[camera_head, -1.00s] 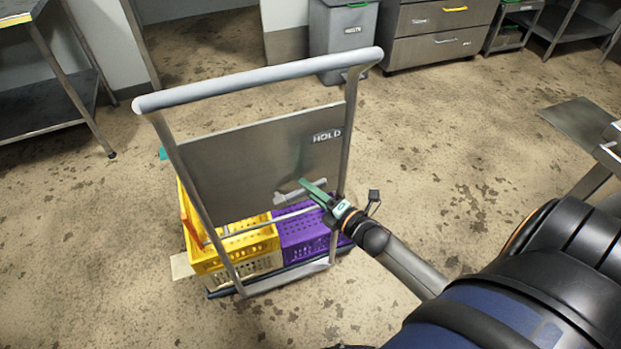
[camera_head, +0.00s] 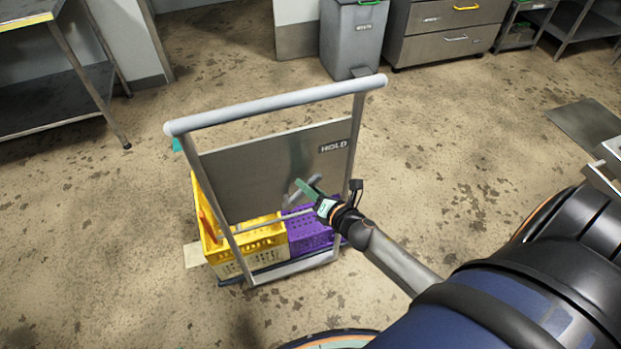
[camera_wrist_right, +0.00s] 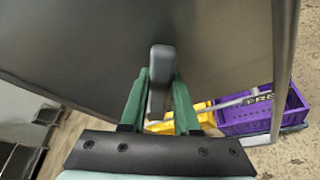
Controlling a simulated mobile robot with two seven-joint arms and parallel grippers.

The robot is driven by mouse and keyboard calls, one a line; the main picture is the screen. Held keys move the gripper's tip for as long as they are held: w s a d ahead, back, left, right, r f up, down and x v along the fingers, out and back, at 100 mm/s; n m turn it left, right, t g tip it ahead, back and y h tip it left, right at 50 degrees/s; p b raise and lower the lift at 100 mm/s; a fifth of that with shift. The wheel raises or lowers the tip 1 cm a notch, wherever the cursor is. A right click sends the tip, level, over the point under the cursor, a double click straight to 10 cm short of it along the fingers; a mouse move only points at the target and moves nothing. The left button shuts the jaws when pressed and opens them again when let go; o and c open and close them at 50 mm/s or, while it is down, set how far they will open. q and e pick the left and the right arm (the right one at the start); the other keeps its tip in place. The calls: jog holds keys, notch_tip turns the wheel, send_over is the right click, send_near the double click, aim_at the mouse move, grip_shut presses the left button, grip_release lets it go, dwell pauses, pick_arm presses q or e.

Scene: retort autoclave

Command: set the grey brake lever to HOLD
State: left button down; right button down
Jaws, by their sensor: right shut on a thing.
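The grey brake lever (camera_head: 291,200) sits on the near face of the cart's metal panel (camera_head: 240,175), slanting up to the right. A HOLD label (camera_head: 333,146) is at the panel's upper right, above and right of the lever. My right gripper (camera_head: 308,189) has green fingers and is shut on the lever. In the right wrist view the lever (camera_wrist_right: 160,75) stands between the two fingers (camera_wrist_right: 160,100), its rounded end reaching past them. My left gripper is not in view.
The cart has a grey push handle (camera_head: 275,104) above the panel. A yellow crate (camera_head: 262,238) and a purple crate (camera_head: 312,236) are low on it. A steel table (camera_head: 60,95) stands at the left; a grey bin (camera_head: 352,40) and drawers (camera_head: 445,32) are behind. Floor around the cart is clear.

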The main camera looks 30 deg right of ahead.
jog(key=shift+r, duration=0.1)
dwell(0.3)
jog(key=c, duration=0.9)
grip_release()
jog(key=shift+a, duration=0.1)
jog(key=shift+o, duration=1.3)
jog(key=v, duration=1.2)
jog(key=shift+s, duration=0.2)
